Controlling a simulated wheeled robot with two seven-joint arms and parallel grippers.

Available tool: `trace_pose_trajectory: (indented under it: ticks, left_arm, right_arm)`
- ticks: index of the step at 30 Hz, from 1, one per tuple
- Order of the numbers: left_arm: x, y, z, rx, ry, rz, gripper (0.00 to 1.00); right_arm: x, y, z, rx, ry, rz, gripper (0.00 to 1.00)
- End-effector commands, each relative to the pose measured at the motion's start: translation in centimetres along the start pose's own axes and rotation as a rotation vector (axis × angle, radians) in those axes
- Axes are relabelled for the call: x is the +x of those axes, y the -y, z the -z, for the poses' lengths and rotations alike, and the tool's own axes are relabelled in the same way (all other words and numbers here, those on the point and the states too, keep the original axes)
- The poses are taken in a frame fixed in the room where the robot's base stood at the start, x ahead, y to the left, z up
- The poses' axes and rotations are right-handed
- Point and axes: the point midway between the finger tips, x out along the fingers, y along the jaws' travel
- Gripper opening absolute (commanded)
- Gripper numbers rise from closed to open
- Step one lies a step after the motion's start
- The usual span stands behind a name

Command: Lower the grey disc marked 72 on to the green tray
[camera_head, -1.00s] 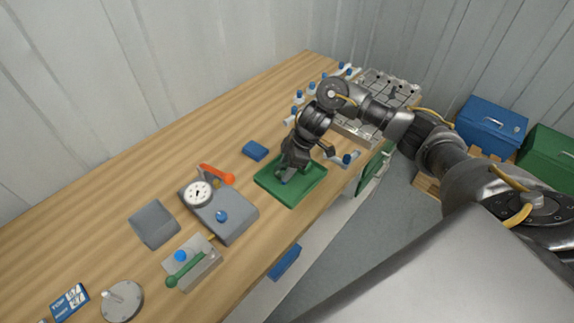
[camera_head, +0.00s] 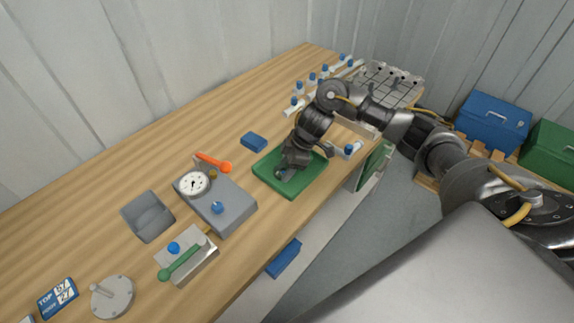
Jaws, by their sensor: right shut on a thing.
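The green tray (camera_head: 311,179) lies flat on the wooden bench near its front edge. My right gripper (camera_head: 284,172) points down over the tray and is shut. A small grey piece (camera_head: 280,175) shows at its fingertips, low at the tray's floor. I take it for the grey disc, but it is mostly hidden and no number can be read. I cannot tell whether it touches the tray. My left gripper is not in view.
A grey block with a dial gauge (camera_head: 194,183), an orange lever (camera_head: 214,162) and a blue block (camera_head: 254,141) stand left of the tray. A round grey plate with a handle (camera_head: 112,297) lies front left. Blue-capped parts (camera_head: 311,84) line the back right.

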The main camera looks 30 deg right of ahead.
Motion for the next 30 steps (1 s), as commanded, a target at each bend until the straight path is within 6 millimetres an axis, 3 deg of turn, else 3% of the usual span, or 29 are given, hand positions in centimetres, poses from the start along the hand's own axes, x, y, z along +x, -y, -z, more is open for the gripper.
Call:
trace_pose_trajectory:
  ticks: [4, 5, 10, 20, 23, 30]
  left_arm:
    - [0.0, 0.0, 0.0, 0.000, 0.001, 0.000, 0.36]
    - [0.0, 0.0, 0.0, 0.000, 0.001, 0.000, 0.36]
    - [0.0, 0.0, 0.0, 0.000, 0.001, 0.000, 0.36]
    - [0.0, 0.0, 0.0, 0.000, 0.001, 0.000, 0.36]
    - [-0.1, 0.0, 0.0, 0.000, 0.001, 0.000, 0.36]
    - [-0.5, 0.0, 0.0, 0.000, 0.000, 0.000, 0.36]
  right_arm:
    - [0.0, 0.0, 0.0, 0.000, 0.000, 0.000, 0.30]
    - [0.0, 0.0, 0.0, 0.000, 0.000, 0.000, 0.56]
    - [0.0, 0.0, 0.0, 0.000, 0.000, 0.000, 0.77]
    - [-0.4, -0.1, 0.0, 0.000, 0.000, -0.001, 0.77]
    - [-1.6, -0.1, 0.0, -0.003, 0.000, -0.003, 0.77]
    - [-6.5, -0.2, 0.0, -0.003, 0.001, -0.005, 0.77]
